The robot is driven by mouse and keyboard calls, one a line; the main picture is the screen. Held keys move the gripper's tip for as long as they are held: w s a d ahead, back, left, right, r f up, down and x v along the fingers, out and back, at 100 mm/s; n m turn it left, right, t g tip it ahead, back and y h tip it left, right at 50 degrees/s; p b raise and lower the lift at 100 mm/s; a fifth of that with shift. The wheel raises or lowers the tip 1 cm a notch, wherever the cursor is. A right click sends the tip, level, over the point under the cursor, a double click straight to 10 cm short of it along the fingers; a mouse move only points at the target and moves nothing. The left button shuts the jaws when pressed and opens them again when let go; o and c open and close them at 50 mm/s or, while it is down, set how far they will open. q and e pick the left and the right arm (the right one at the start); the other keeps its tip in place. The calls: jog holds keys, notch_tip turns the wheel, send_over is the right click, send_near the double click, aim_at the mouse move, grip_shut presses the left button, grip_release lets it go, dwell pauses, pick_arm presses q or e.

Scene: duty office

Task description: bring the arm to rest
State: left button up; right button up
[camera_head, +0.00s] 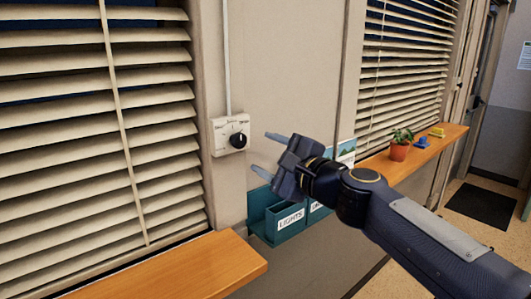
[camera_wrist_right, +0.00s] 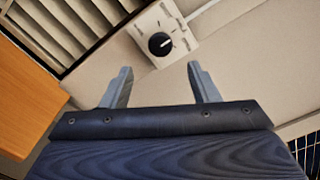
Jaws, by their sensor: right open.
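My right gripper (camera_head: 268,153) is open and empty in the head view, to the right of a white wall control box (camera_head: 223,146) with a black knob (camera_head: 238,140). The fingers point left toward the box and are apart from it. In the right wrist view my right gripper (camera_wrist_right: 160,85) has its fingers spread, with nothing between them. The box (camera_wrist_right: 182,46) and its black knob (camera_wrist_right: 160,44) show beyond the fingertips. My right arm reaches in from the lower right of the head view. My left gripper is not in view.
A teal bin labelled LIGHTS (camera_head: 290,222) is on the wall below my gripper, with another bin (camera_head: 318,212) beside it. A wooden sill (camera_head: 190,268) juts out at lower left. Another sill (camera_head: 440,143) at right holds a potted plant (camera_head: 400,147). Blinds (camera_head: 70,120) cover the left window.

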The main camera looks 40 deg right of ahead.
dwell(0.3)
jog(key=s+a+f+n+g+y+p, duration=0.1)
jog(key=s+a+f+n+g+y, duration=0.1)
jog(key=s+a+f+n+g, duration=0.35)
jog(key=s+a+f+n+g+y+p, duration=0.1)
jog(key=s+a+f+n+g+y, duration=0.15)
jog(key=s+a+f+n, duration=0.5)
jog(key=s+f+n+g+h, duration=0.1)
jog(key=s+f+n+g, duration=0.1)
jog(key=f, duration=0.5)
jog(key=s+f+n+g+h, duration=0.1)
jog(key=s+f+n+g, duration=0.1)
jog(key=s+f+n, duration=0.3)
notch_tip(320, 180, down, 2)
jog(key=shift+d+f+n, duration=0.1)
jog(key=shift+d+n, duration=0.15)
jog(key=shift+n, duration=0.45)
